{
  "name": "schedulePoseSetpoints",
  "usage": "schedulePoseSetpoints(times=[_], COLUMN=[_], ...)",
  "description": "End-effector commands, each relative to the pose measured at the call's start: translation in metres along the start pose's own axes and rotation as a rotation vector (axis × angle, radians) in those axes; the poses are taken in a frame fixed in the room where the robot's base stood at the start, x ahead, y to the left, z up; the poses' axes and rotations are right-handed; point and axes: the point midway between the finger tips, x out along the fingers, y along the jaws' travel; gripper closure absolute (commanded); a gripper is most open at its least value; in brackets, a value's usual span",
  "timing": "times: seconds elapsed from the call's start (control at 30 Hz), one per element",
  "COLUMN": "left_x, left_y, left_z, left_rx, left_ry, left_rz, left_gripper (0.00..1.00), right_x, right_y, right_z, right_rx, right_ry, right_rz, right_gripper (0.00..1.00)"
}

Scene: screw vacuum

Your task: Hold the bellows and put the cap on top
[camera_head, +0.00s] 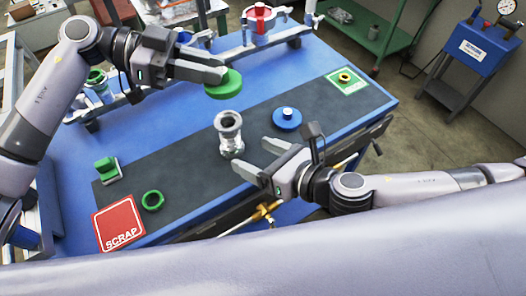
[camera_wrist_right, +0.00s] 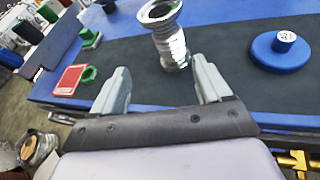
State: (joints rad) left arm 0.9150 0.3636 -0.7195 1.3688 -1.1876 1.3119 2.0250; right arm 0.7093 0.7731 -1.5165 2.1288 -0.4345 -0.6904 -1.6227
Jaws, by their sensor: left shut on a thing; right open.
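The silver ribbed metal bellows (camera_head: 229,132) stands upright on the dark mat of the blue table. It also shows in the right wrist view (camera_wrist_right: 170,45), just beyond my finger tips. My left gripper (camera_head: 222,76) is shut on a round green cap (camera_head: 226,87) and holds it in the air, above the table behind the bellows. My right gripper (camera_head: 250,156) is open, low at the near side of the bellows. Its two fingers point toward the bellows and look apart from it. A blue cap with a knob (camera_head: 287,118) lies on the mat right of the bellows.
A green ring (camera_head: 153,200), a green block (camera_head: 107,169) and a red SCRAP plate (camera_head: 118,225) are at the left end. A green-white plate with a yellow nut (camera_head: 346,80) lies at the right. A rail with a red fixture (camera_head: 262,20) runs behind. The mat between holds free room.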

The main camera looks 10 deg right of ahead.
Motion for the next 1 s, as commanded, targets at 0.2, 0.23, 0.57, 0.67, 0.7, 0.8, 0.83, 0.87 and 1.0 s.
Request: schedulePoseSetpoints(times=[0.2, 0.23, 0.57, 0.67, 0.7, 0.8, 0.83, 0.87, 1.0], left_x=[0.000, 0.000, 0.000, 0.000, 0.000, 0.000, 0.000, 0.000, 0.000], left_y=[0.000, 0.000, 0.000, 0.000, 0.000, 0.000, 0.000, 0.000, 0.000], left_z=[0.000, 0.000, 0.000, 0.000, 0.000, 0.000, 0.000, 0.000, 0.000], left_rx=[0.000, 0.000, 0.000, 0.000, 0.000, 0.000, 0.000, 0.000, 0.000], left_ry=[0.000, 0.000, 0.000, 0.000, 0.000, 0.000, 0.000, 0.000, 0.000], left_rz=[0.000, 0.000, 0.000, 0.000, 0.000, 0.000, 0.000, 0.000, 0.000], left_gripper=[1.00, 1.00, 1.00, 1.00, 1.00, 1.00, 1.00, 1.00, 1.00], right_x=[0.001, 0.001, 0.036, 0.051, 0.057, 0.072, 0.076, 0.081, 0.099], right_y=[-0.010, -0.011, -0.013, -0.014, -0.015, -0.015, -0.016, -0.016, -0.017], right_z=[-0.002, -0.002, -0.003, -0.004, -0.004, -0.005, -0.005, -0.005, -0.006], right_rx=[-0.127, -0.134, -0.143, -0.143, -0.143, -0.141, -0.141, -0.141, -0.140], right_ry=[0.038, 0.041, 0.044, 0.044, 0.044, 0.044, 0.044, 0.045, 0.044], right_rz=[-0.056, -0.058, -0.062, -0.063, -0.062, -0.063, -0.063, -0.062, -0.062], right_gripper=[0.23, 0.23, 0.23, 0.23, 0.23, 0.23, 0.23, 0.23, 0.23])
